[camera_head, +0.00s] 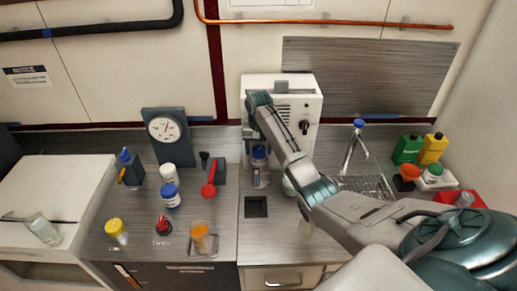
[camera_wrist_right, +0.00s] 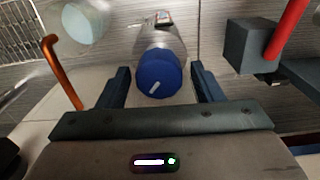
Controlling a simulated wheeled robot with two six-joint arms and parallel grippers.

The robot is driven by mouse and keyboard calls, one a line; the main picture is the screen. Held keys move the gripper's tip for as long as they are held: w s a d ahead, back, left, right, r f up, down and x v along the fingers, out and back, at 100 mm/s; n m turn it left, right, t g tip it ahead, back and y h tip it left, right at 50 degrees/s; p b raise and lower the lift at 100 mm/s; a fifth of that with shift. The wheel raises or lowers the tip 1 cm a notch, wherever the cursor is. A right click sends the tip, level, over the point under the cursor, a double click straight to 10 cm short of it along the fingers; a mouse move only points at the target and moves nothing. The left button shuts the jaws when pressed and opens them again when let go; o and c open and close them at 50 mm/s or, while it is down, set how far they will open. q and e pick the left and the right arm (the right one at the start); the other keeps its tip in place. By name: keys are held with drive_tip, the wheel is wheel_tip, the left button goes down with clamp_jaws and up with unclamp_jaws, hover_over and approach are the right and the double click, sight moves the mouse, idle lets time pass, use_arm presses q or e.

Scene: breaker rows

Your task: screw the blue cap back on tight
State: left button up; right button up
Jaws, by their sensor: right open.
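A blue cap (camera_wrist_right: 158,73) with a white mark on top sits on a clear-grey bottle (camera_wrist_right: 162,38) in the right wrist view. Whether it is seated fully cannot be told. My right gripper (camera_wrist_right: 160,85) is open, with one finger on each side of the cap and gaps between. In the head view the bottle (camera_head: 261,180) stands on the counter in front of the white machine, partly hidden by my right arm and gripper (camera_head: 259,160). My left gripper is not in view.
A grey block (camera_wrist_right: 250,45) with a red lever (camera_wrist_right: 290,28) stands close to the bottle.

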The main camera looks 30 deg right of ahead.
drive_tip(key=n, duration=0.4)
drive_tip(key=shift+f, duration=0.1)
drive_tip(key=n, duration=0.4)
drive_tip(key=c, duration=0.8)
drive_tip(key=shift+m, duration=1.6)
drive_tip(key=shift+c, duration=0.2)
drive_tip(key=o, duration=1)
